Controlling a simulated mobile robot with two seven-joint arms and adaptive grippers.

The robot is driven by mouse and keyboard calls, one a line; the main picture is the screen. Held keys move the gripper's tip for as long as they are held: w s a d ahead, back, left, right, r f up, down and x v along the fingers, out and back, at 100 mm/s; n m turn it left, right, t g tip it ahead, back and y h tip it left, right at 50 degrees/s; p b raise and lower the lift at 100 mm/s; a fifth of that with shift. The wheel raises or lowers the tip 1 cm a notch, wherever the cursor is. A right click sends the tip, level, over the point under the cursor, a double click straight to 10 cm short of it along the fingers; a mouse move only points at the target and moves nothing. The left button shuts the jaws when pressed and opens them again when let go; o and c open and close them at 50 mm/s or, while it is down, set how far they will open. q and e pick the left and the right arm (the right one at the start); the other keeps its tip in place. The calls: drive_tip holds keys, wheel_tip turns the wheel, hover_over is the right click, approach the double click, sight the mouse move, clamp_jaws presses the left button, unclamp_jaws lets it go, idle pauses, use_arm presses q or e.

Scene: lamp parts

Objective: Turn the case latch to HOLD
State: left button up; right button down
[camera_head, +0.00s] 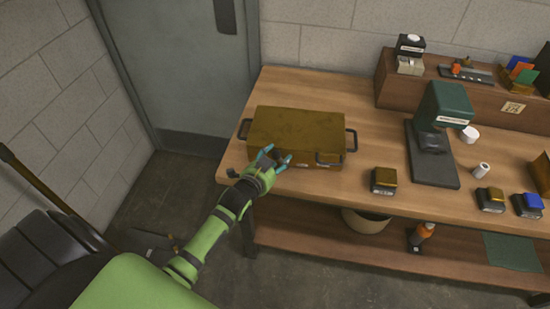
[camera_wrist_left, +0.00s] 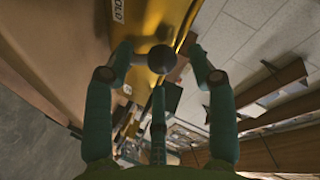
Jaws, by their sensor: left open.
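The brown-gold metal case (camera_head: 298,130) lies closed on the wooden bench, with a dark handle at each end. My left gripper (camera_head: 274,157) is at the case's front face, near its left end. In the left wrist view my left gripper (camera_wrist_left: 160,50) is open, its fingers on either side of a dark round knob (camera_wrist_left: 162,59), which appears to belong to the latch. Whether a finger touches the knob cannot be told. A white label (camera_wrist_left: 119,12) ending in "OLD" sits on the case beside it. The latch's exact angle is unclear. My right gripper is not in view.
On the bench (camera_head: 375,155) right of the case stand a small gold-topped block (camera_head: 384,180), a dark green device (camera_head: 443,108) and white cylinders. A raised wooden shelf (camera_head: 505,100) holds more items at the back. A grey door (camera_head: 180,65) is behind left.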

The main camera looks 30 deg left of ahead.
use_arm(q)
clamp_jaws()
drive_tip(key=shift+s+a+f+n+t+h+b, duration=0.2)
drive_tip(key=shift+a+n+t+h+b, duration=0.25)
drive_tip(key=shift+n, duration=0.35)
drive_tip(key=shift+f+y, duration=0.1)
drive_tip(key=shift+y, duration=0.15)
unclamp_jaws()
drive_tip(key=v, duration=1.2)
